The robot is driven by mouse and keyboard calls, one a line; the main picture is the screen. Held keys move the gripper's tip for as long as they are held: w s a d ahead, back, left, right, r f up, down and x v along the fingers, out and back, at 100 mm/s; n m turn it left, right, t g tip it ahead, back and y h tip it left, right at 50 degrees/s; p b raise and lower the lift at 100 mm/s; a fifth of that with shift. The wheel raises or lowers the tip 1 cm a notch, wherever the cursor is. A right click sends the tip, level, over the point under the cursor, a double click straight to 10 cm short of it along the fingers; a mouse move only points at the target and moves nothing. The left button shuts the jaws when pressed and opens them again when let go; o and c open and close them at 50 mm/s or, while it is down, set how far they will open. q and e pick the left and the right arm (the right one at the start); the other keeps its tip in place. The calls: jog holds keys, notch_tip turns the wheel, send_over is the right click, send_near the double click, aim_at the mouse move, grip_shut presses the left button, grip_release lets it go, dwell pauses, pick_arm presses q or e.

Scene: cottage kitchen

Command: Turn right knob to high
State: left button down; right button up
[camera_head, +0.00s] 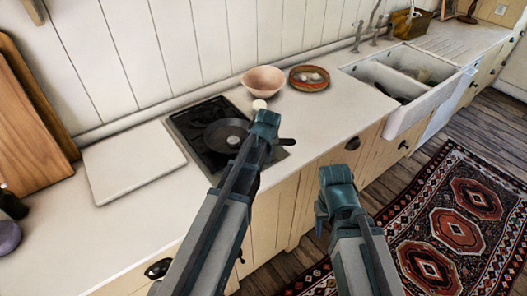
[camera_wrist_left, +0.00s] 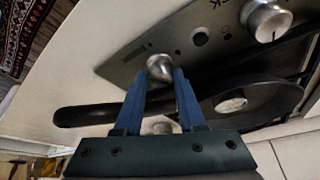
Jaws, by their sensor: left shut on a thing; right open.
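The black stove (camera_head: 197,130) is set in the counter. The head view hides its knobs behind my left arm. In the left wrist view, one silver knob (camera_wrist_left: 160,67) sits on the metal panel (camera_wrist_left: 128,65), between the fingertips of my left gripper (camera_wrist_left: 162,76), which is shut on it. This appears to be the right knob. A second silver knob (camera_wrist_left: 265,20) stands apart from it, with a dark mark on its face. In the head view, my left gripper (camera_head: 265,122) is above the stove's right side. My right gripper (camera_head: 334,192) is open and empty, in front of the counter.
A black frying pan (camera_head: 226,135) is on the stove; its handle (camera_wrist_left: 85,115) runs close to my left fingers. A pink bowl (camera_head: 263,80) and patterned dish (camera_head: 309,78) stand behind. A white board (camera_head: 133,160) lies left; a sink (camera_head: 402,84) is right.

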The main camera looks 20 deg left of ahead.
pick_arm(q)
jog(key=shift+w+d+n+g+y, duration=0.1)
jog(key=shift+n+g+y, duration=0.2)
jog(key=shift+n, duration=0.9)
jog(key=c, duration=0.5)
grip_release()
